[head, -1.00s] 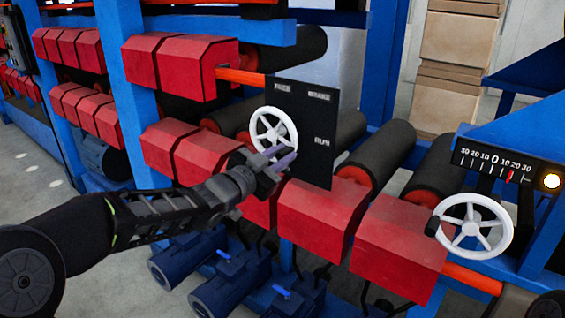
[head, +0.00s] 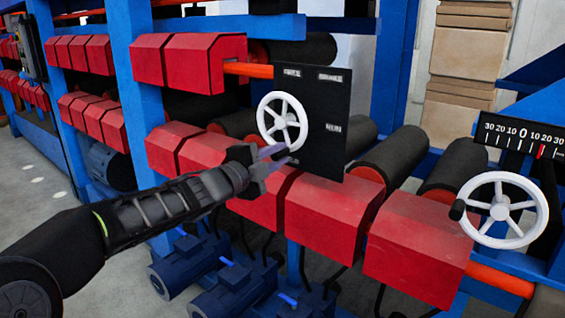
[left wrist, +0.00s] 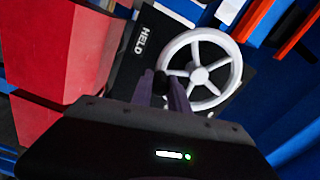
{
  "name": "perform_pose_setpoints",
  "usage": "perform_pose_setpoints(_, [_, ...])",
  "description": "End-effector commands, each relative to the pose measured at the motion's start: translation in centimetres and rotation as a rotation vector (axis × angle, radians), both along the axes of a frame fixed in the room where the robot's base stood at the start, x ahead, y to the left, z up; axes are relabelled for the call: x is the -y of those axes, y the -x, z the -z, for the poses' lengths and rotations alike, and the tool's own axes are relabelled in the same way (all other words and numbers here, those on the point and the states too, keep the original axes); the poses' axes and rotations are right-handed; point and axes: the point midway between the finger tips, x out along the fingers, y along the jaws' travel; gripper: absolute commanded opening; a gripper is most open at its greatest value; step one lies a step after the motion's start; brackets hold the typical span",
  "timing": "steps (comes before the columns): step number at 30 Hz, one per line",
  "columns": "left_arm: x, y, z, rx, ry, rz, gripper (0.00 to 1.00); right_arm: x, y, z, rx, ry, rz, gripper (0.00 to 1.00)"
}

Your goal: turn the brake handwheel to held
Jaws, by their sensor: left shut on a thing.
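The white brake handwheel (head: 282,121) is on a black panel (head: 317,95) in the middle of the head view. It also shows in the left wrist view (left wrist: 201,71), with the word HELD (left wrist: 143,40) on the panel beside it. My left gripper (head: 276,155) is at the lower rim of the wheel. In the left wrist view its purple fingers (left wrist: 162,92) are shut on the wheel's dark knob (left wrist: 160,81), which they partly hide. My right gripper is not in view.
A second white handwheel (head: 503,210) with a black knob stands at the right, below a scale with a red pointer (head: 541,152). Red housings (head: 325,213) and dark rollers (head: 395,155) lie close around the panel. Blue motors (head: 245,285) are below; a blue post (head: 146,110) is left.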

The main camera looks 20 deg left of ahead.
Motion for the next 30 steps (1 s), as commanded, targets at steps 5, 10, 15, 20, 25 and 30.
perform_pose_setpoints(5, [-1.1, -0.4, 0.7, 0.056, -0.146, -0.003, 0.0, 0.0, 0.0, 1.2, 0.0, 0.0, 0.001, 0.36])
perform_pose_setpoints(10, [-1.8, -0.7, 0.8, 0.101, -0.26, -0.003, 0.0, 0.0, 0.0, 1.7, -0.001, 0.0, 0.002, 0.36])
perform_pose_setpoints(15, [-2.3, -0.9, 0.8, 0.13, -0.335, -0.003, 0.0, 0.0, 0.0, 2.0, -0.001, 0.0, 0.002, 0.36])
perform_pose_setpoints(20, [-2.5, -1.0, 0.7, 0.145, -0.371, -0.003, 0.0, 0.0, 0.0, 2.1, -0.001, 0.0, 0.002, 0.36])
perform_pose_setpoints(25, [-2.6, -1.0, 0.6, 0.149, -0.382, -0.003, 0.0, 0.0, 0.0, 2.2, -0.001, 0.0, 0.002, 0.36])
perform_pose_setpoints(30, [-2.6, -1.0, 0.6, 0.149, -0.382, -0.003, 0.0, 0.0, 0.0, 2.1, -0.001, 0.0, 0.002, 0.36])
